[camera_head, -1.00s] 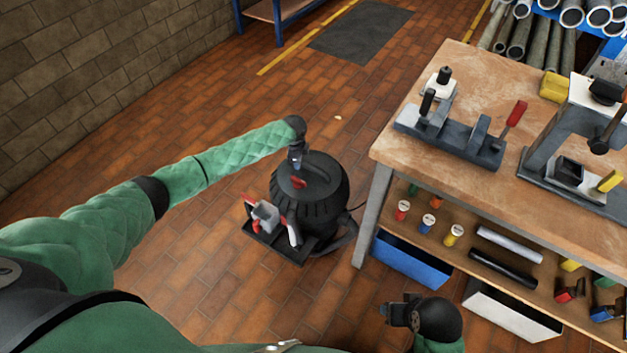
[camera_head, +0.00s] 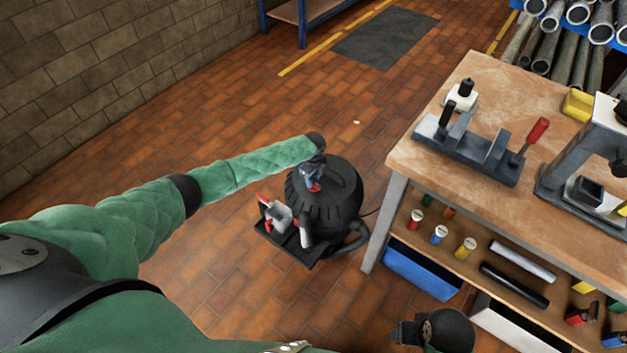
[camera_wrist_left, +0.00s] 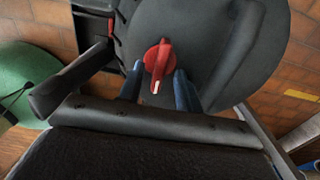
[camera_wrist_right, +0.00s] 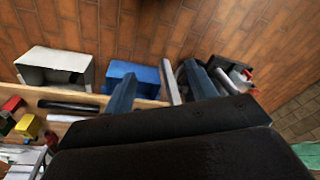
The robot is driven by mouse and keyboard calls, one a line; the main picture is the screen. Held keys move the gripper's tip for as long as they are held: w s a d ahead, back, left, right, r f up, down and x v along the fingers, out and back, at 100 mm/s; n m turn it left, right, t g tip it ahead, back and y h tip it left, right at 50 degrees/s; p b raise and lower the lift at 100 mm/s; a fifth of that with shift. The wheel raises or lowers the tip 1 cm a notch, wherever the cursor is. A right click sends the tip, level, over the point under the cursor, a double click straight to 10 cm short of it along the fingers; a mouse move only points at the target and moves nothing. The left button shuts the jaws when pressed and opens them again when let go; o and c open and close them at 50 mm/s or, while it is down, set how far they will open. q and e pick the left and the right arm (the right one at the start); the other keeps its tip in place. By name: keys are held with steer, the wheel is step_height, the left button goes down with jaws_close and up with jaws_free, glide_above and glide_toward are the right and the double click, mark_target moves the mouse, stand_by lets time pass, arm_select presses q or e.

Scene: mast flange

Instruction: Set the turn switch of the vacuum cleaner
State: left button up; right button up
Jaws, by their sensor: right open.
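The black vacuum cleaner (camera_head: 323,200) stands on the brick floor left of the workbench. Its red turn switch (camera_wrist_left: 158,60) sits on the dark lid, with a white mark at the end pointing toward my left gripper. In the head view the switch (camera_head: 314,187) is partly covered by that gripper. My left gripper (camera_wrist_left: 158,82) is open, with one blue-grey finger on each side of the switch's near end; I cannot tell whether they touch it. My right gripper (camera_wrist_right: 160,85) is open and empty, low in front of the bench.
The workbench (camera_head: 430,150) carries clamping fixtures (camera_head: 470,145). Its lower shelf (camera_head: 425,215) holds coloured cylinders and tubes, with a blue bin (camera_head: 420,275) below. A tool caddy (camera_head: 290,240) is attached at the vacuum's front. Floor to the left is clear.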

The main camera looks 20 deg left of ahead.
arm_select(q)
steer(key=shift+f, duration=0.85)
arm_select(e)
steer(key=shift+w+a+f, duration=0.1)
steer(key=shift+w+f, duration=0.05)
steer(key=shift+f, duration=0.35)
arm_select(q)
steer(key=shift+c, duration=0.2)
jaws_close()
arm_select(e)
steer(key=shift+r, duration=0.1)
